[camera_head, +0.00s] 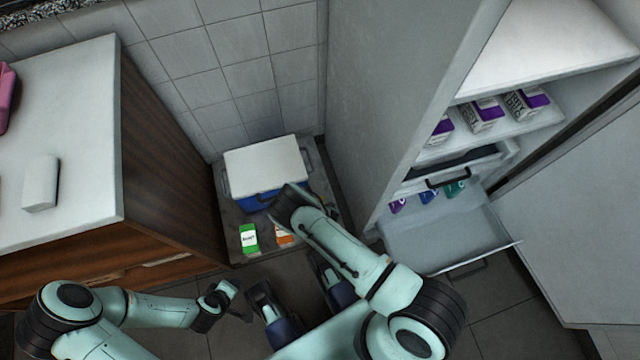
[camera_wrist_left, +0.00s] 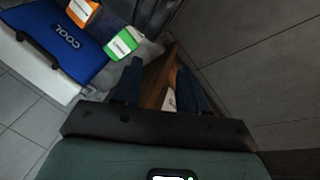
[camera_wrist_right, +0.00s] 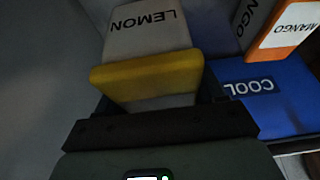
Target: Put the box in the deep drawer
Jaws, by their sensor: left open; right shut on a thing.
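My right gripper (camera_head: 285,203) is in front of the blue cooler in the head view. It is shut on a grey-and-yellow LEMON box (camera_wrist_right: 148,30), which fills the upper middle of the right wrist view. In the head view the arm mostly hides this box. An open, pulled-out drawer (camera_head: 430,242) sits low in the white cabinet at right, with purple, blue and teal-marked items at its back. My left gripper (camera_head: 238,300) is open and empty, low over the floor; its spread fingers show in the left wrist view (camera_wrist_left: 160,88).
The blue cooler (camera_head: 250,203) with a white lid stands on a grey platform. A green box (camera_head: 249,239) and an orange MANGO box (camera_head: 284,236) are in front of it. A shelf (camera_head: 505,128) holds purple-and-white boxes. A wooden counter (camera_head: 170,165) stands left; the cabinet wall (camera_head: 385,90) stands right.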

